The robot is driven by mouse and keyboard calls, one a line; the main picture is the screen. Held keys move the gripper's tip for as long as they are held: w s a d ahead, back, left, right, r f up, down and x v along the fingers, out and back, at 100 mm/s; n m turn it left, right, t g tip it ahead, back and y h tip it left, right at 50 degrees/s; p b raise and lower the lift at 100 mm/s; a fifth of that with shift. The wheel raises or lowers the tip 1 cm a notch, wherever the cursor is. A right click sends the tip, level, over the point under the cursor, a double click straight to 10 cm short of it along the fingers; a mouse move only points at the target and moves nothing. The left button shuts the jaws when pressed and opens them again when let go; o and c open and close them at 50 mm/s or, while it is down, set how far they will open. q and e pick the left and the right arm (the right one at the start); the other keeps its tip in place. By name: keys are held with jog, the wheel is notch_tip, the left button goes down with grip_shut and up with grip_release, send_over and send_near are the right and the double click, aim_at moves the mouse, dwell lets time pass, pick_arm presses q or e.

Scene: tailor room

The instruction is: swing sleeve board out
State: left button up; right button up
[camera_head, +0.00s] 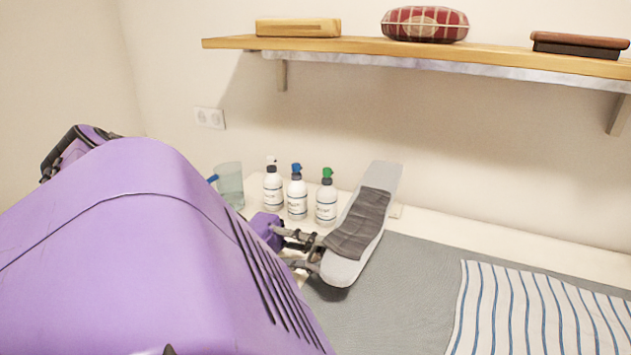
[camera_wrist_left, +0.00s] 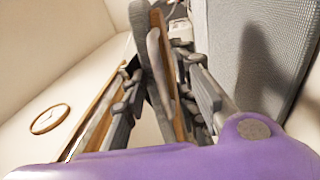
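The sleeve board (camera_head: 385,178) is a narrow light-grey board with a darker grey pad (camera_head: 358,225). It points away from me above the ironing surface, tilted in the head view. My left gripper (camera_head: 316,252) is at its left edge near the close end. In the left wrist view, the gripper's fingers (camera_wrist_left: 165,105) stand apart, with the sleeve board's edge (camera_wrist_left: 157,55) between them. I see a gap on the left finger's side; contact on the other side is unclear. My purple left arm hides much of the near left. My right gripper is not in view.
Several items stand behind the board's left side: three spray bottles (camera_head: 297,197) and a clear container (camera_head: 229,185). A striped cloth (camera_head: 540,312) lies at right on the grey ironing surface (camera_head: 400,300). A wooden shelf (camera_head: 360,46) hangs above. The grey surface between board and cloth is clear.

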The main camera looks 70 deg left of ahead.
pick_arm(q)
jog(key=shift+s+f, duration=0.1)
jog(key=shift+f, duration=0.05)
jog(key=shift+s+a+f, duration=0.1)
jog(key=shift+s, duration=0.05)
jog(key=r+v, duration=0.1)
jog(key=v, duration=1)
jog(key=shift+s+a+f, duration=0.2)
jog(key=shift+s+f, duration=0.05)
jog(key=shift+f, duration=0.15)
jog(key=shift+d+f, duration=0.1)
